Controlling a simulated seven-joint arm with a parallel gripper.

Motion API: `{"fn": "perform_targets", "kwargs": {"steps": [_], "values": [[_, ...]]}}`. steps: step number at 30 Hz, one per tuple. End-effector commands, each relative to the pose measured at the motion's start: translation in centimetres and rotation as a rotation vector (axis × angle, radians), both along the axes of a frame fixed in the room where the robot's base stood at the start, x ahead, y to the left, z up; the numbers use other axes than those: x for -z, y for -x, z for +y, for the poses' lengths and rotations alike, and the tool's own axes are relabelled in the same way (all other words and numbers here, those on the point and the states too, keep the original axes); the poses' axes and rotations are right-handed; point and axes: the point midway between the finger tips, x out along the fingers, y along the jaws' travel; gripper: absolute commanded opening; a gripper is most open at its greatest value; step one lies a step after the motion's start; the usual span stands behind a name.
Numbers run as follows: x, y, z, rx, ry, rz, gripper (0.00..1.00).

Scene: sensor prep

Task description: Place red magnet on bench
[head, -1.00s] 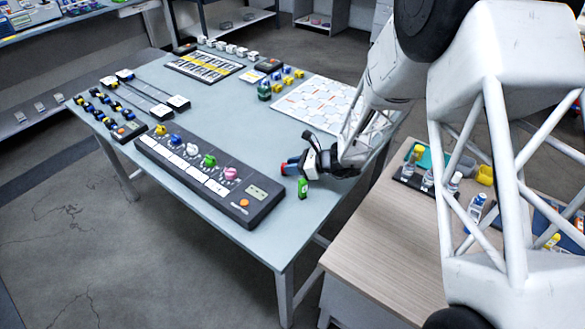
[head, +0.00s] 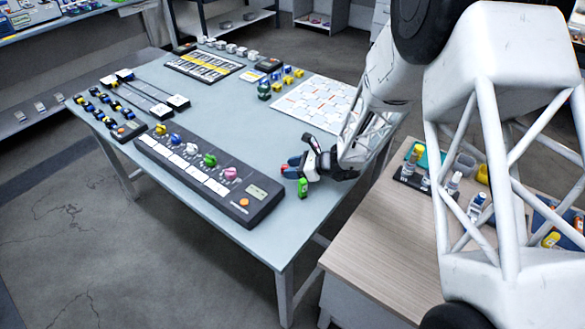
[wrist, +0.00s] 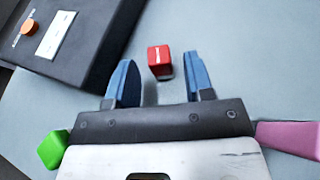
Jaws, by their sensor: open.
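The red magnet (wrist: 159,60) is a small red block with a white mark on its face. In the wrist view it sits on the grey-blue bench (wrist: 235,60), between the tips of two blue fingers, with a visible gap on each side. My gripper (wrist: 160,78) is open around it and does not appear to touch it. In the head view my gripper (head: 291,167) is low over the right side of the bench (head: 240,110), and the magnet is mostly hidden by the fingers.
A dark control panel (head: 205,175) with coloured knobs lies just left of my gripper; its corner also shows in the wrist view (wrist: 85,40). A white patterned board (head: 318,103) lies behind. A wooden side table (head: 375,245) with bottles stands at right.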

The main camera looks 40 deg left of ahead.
Motion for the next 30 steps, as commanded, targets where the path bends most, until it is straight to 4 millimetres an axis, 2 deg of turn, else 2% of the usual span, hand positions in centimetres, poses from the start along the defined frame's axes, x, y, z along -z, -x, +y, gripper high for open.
{"fn": "perform_targets", "kwargs": {"steps": [5,11,30], "values": [[-0.4,0.0,0.0,0.000,0.000,-0.001,0.48],[-0.9,-0.6,-1.3,0.001,-0.001,-0.001,0.48],[-4.3,-3.8,-9.0,0.002,0.000,-0.001,0.48]]}}
